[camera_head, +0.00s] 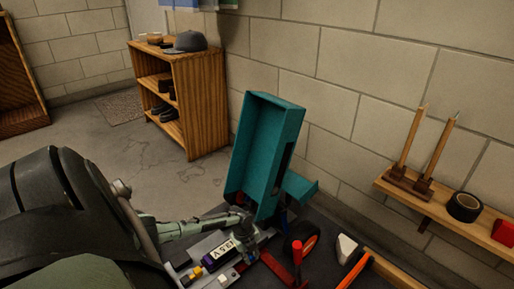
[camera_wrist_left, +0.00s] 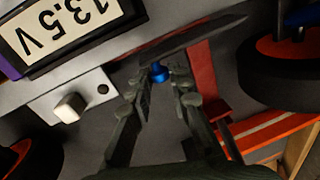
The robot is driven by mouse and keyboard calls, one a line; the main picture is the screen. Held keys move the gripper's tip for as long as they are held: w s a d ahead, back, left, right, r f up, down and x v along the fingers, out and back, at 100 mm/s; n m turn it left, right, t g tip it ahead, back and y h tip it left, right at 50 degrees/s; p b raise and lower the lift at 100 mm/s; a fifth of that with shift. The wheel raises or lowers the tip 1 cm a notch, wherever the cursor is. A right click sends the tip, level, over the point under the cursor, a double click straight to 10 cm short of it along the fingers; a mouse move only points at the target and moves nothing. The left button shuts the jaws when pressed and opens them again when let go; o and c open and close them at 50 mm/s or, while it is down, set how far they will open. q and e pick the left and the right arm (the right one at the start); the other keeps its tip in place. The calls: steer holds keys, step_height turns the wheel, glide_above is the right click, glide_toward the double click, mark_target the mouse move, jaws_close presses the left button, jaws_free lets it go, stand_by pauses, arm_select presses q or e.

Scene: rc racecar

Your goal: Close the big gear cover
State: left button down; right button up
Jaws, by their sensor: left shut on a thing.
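My left gripper (camera_wrist_left: 158,75) points into the car on the bench, and its two fingertips are closed around a small blue knob (camera_wrist_left: 158,73). A dark, flat, pointed plate (camera_wrist_left: 195,40) lies just beyond the fingertips. I cannot tell for sure which part is the big gear cover. In the head view my left gripper (camera_head: 240,217) is low over the car, beside the base of a tall teal, hollow, box-like part (camera_head: 262,150) that stands tilted up. The battery label (camera_head: 217,252) lies left of the gripper. My right gripper is not in view.
Black wheels with orange rims (camera_head: 303,238) flank the work spot. A wall shelf (camera_head: 450,222) holds tape and upright sticks. A wooden rack (camera_head: 188,100) stands behind.

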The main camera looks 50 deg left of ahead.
arm_select(q)
steer(key=shift+a, duration=0.3)
steer(key=c, duration=1.4)
jaws_free()
steer(key=shift+r, duration=0.1)
step_height(320, 180, up, 12)
steer(key=s, duration=0.1)
steer(key=shift+s, duration=0.4)
steer(key=shift+a, duration=0.1)
steer(key=shift+f, duration=0.2)
